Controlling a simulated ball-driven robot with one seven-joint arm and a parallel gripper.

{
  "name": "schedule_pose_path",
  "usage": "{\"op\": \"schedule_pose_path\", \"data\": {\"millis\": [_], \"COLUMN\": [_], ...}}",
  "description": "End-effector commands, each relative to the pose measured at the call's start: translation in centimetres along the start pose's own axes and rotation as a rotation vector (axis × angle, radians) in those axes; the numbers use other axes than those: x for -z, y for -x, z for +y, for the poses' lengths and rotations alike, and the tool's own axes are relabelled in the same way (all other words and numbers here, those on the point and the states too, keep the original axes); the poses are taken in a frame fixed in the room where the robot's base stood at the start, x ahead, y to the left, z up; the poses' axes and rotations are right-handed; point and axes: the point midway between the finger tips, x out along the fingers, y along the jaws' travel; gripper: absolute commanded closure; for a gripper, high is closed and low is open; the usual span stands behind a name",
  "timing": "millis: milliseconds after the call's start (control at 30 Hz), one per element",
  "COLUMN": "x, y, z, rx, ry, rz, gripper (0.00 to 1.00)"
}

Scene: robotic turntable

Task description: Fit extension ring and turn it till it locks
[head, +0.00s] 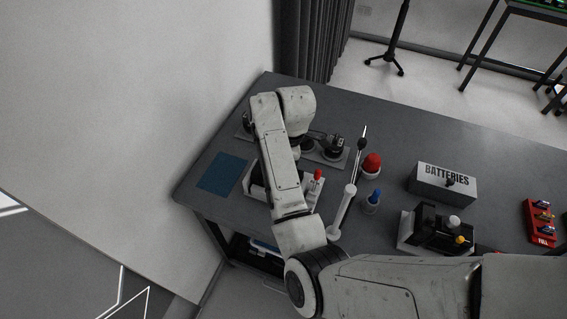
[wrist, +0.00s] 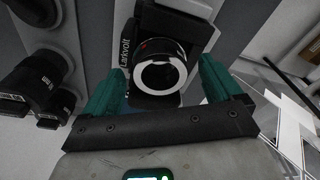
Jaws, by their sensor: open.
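In the wrist view my gripper (wrist: 163,66) is open, with one teal finger on each side of a black camera (wrist: 188,35). The camera's round front has a pale rim (wrist: 160,92) and faces me between the fingertips. I cannot tell whether this round part is the extension ring or the camera's own mount. In the head view my arm hides the gripper and much of this spot.
Several black lens-like parts, one of them here (wrist: 36,80), stand left in the wrist view. In the head view a blue mat (head: 222,172), red knob (head: 372,161), blue knob (head: 374,196) and "BATTERIES" box (head: 440,184) are on the dark table (head: 490,145).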

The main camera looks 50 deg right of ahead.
Motion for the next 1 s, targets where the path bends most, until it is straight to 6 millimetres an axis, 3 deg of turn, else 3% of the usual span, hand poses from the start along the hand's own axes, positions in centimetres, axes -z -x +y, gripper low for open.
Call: {"op": "schedule_pose_path", "data": {"millis": [267, 1000], "x": [0.0, 0.2], "y": [0.5, 8.1], "z": [0.1, 0.0], "rx": [-0.001, -0.001], "ry": [0.000, 0.000], "rz": [0.001, 0.006], "gripper": [0.08, 0.08]}}
